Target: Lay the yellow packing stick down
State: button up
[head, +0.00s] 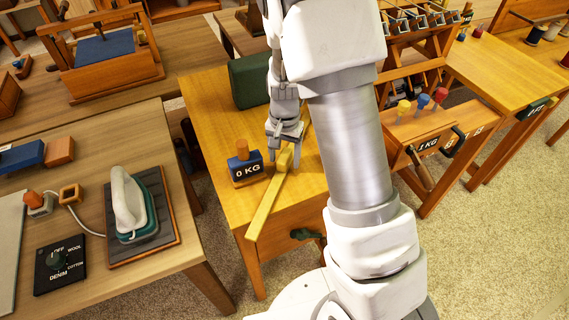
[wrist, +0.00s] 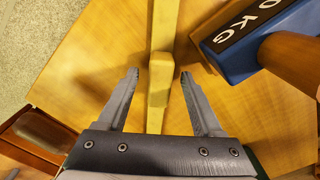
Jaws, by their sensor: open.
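The yellow packing stick (head: 268,202) lies along the wooden table, with its near end reaching the table's front edge in the head view. It has a raised block (head: 284,160) on its middle. In the wrist view the stick (wrist: 163,35) runs between the fingers, with the block (wrist: 158,88) close to the fingertips. My gripper (head: 284,152) is open, one finger on each side of the stick, with gaps showing on both sides in the wrist view (wrist: 158,72).
A blue 0 KG weight (head: 245,165) with an orange-brown knob stands just left of the stick; it also shows in the wrist view (wrist: 250,35). A dark green box (head: 250,80) stands farther back. An iron (head: 130,205) rests on the left table. Bare tabletop (head: 205,105) lies at left rear.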

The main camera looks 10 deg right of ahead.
grip_shut()
jog(key=shift+r, duration=0.1)
dwell(0.4)
